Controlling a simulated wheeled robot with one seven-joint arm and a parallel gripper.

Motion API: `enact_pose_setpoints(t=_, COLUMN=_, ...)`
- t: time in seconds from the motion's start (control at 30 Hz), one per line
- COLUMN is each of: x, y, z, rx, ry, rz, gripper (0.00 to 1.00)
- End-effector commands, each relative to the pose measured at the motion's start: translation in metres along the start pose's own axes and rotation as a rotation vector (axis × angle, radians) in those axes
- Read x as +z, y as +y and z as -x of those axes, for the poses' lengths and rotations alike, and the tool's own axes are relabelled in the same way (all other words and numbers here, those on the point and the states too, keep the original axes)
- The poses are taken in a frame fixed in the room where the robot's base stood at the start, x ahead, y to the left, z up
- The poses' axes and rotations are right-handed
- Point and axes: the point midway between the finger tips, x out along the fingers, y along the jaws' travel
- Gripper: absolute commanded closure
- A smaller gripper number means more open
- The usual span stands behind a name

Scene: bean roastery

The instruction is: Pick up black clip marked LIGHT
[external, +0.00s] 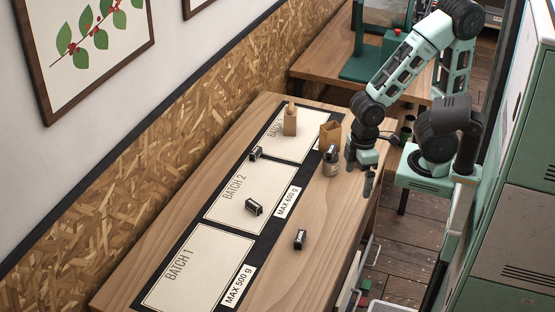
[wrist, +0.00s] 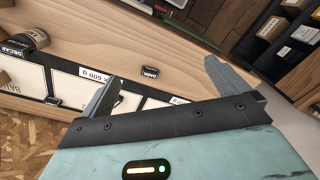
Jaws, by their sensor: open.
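Several small black clips with white labels are in view; I cannot read LIGHT on any of them. In the external view one clip (external: 255,153) lies between the BATCH 3 and BATCH 2 panels, another (external: 253,207) on the BATCH 2 panel, and one (external: 300,239) on bare wood. The wrist view shows a clip marked DARK (wrist: 150,72) on the wood, one marked DECAF (wrist: 10,50) by a jar, and one unreadable clip (wrist: 52,101) on the mat. My gripper (external: 360,172) is open and empty above the table's right edge; its fingers show in the wrist view (wrist: 162,72).
A jar (external: 330,167) and an open paper bag (external: 331,131) stand near my gripper. Another bag (external: 290,122) stands on the BATCH 3 panel. The BATCH 1 panel (external: 198,272) is clear. A green cabinet (external: 510,220) stands at the right.

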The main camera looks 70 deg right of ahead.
Motion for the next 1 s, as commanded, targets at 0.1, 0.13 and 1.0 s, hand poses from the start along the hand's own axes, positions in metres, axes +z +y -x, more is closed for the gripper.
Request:
enact_pose_setpoints(t=0.1, x=0.012, y=-0.004, z=-0.004, rx=0.005, ry=0.0, rz=0.011, gripper=0.33)
enact_pose_setpoints(t=0.13, x=0.013, y=-0.004, z=-0.004, rx=0.005, ry=0.0, rz=0.012, gripper=0.42)
enact_pose_setpoints(t=1.0, x=-0.151, y=0.113, z=-0.064, rx=0.12, ry=-0.251, rz=0.417, gripper=0.53)
